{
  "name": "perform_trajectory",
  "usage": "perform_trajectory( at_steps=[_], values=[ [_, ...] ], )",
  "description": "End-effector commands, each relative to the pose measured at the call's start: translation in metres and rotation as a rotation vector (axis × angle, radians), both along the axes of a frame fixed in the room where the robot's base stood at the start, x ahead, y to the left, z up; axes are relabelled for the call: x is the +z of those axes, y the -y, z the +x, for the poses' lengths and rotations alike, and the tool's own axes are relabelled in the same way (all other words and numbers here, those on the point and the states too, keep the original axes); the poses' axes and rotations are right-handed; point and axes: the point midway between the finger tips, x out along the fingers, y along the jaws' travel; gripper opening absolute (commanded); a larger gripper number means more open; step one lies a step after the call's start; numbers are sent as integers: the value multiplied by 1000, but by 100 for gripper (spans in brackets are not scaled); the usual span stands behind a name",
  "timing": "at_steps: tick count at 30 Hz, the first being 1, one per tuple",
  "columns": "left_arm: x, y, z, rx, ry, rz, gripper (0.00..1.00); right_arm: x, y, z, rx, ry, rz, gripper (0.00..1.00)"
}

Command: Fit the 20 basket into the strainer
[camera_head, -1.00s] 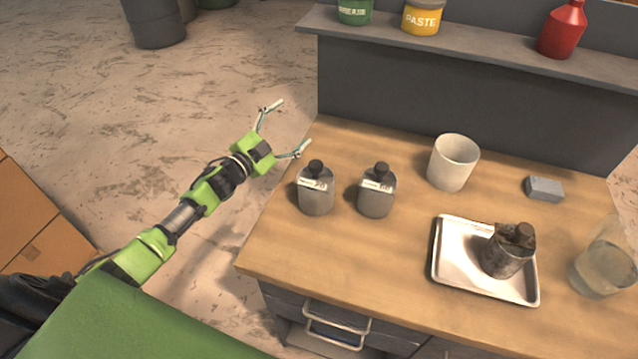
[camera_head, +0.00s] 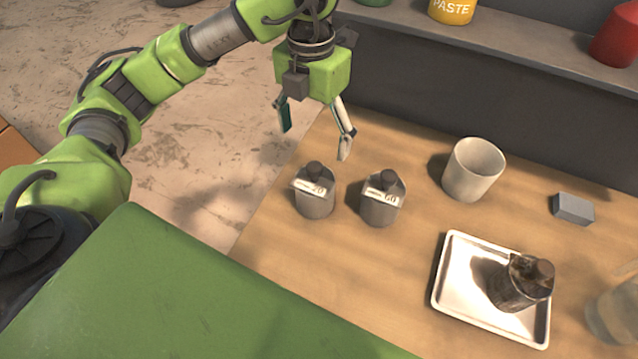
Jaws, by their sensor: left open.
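The 20 basket (camera_head: 315,201) is a grey metal can with a black knob and a white label reading 20. It stands upright on the bench at the left. A similar basket labelled 60 (camera_head: 381,207) stands just right of it. My left gripper (camera_head: 315,140) is open and empty, pointing down above and behind the 20 basket, apart from it. A dark, dirty can with a brown knob (camera_head: 519,285) sits in the metal tray (camera_head: 462,292); I cannot tell if it is the strainer. My right gripper is not in view.
A white cup (camera_head: 473,170) stands at the bench's back, with a grey block (camera_head: 573,208) to its right. A clear glass vessel (camera_head: 614,308) is at the right edge. A shelf (camera_head: 520,40) with containers runs behind. The bench's front middle is clear.

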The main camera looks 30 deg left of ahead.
Motion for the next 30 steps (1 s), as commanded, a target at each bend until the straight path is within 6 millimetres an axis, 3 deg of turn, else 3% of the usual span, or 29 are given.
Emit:
perform_trajectory(
  at_steps=[12, 20, 24, 30],
  values=[
    [-71, -1, -1, 1, -3, 8, 78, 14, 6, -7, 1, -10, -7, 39],
    [-90, 1, -3, 1, -4, 8, 78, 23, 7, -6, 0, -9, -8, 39],
    [-110, 6, -5, -1, -6, 8, 78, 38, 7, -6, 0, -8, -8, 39],
    [-132, 6, -3, 0, -1, 7, 78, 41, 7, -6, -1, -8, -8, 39]
  ],
)
